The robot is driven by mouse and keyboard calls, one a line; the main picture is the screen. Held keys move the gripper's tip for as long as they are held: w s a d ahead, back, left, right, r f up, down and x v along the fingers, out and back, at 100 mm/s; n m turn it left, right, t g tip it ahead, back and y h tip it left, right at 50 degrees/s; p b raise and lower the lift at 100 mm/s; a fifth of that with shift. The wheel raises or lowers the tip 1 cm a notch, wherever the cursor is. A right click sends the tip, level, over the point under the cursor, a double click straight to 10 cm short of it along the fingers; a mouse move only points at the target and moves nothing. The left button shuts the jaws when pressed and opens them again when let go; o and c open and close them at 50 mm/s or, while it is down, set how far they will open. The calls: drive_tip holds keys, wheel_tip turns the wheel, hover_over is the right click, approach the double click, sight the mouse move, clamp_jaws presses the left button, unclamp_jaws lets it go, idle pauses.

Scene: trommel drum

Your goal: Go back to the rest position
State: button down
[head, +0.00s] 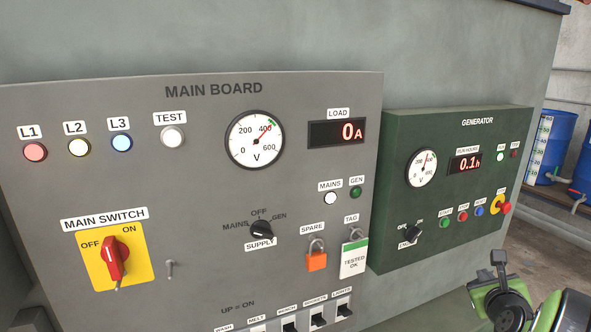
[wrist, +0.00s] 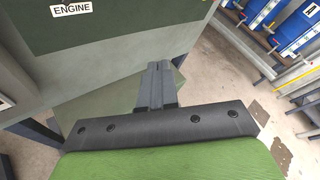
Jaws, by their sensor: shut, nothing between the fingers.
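My gripper (head: 499,258) is at the lower right in the head view, in front of and below the green generator panel (head: 452,228). In the wrist view its fingers (wrist: 157,88) are together with nothing between them. The fingers are apart from the panel. Part of the generator panel, with its ENGINE label (wrist: 71,8), shows at the upper left of the wrist view. My arm's green link runs off the lower right edge of the head view.
The grey main board (head: 200,190) fills the left of the head view, with a red main switch (head: 114,258) and an orange padlock (head: 316,258). Blue drums (head: 553,140) stand at the right. Open floor (wrist: 200,60) lies right of the panel.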

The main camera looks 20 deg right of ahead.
drive_tip(key=w+a+r+n+g+y, duration=0.2)
drive_tip(key=a+n+y, duration=0.5)
drive_tip(key=a+n, duration=1.55)
drive_tip(key=s+a+f+n+g+y+p, duration=0.15)
drive_tip(key=s+a+n+g, duration=0.25)
drive_tip(key=s+a+n, duration=1.3)
wheel_tip(320, 180, up, 12)
drive_tip(key=m+p, duration=0.1)
drive_tip(key=p, duration=1)
drive_tip(key=shift+f, duration=0.15)
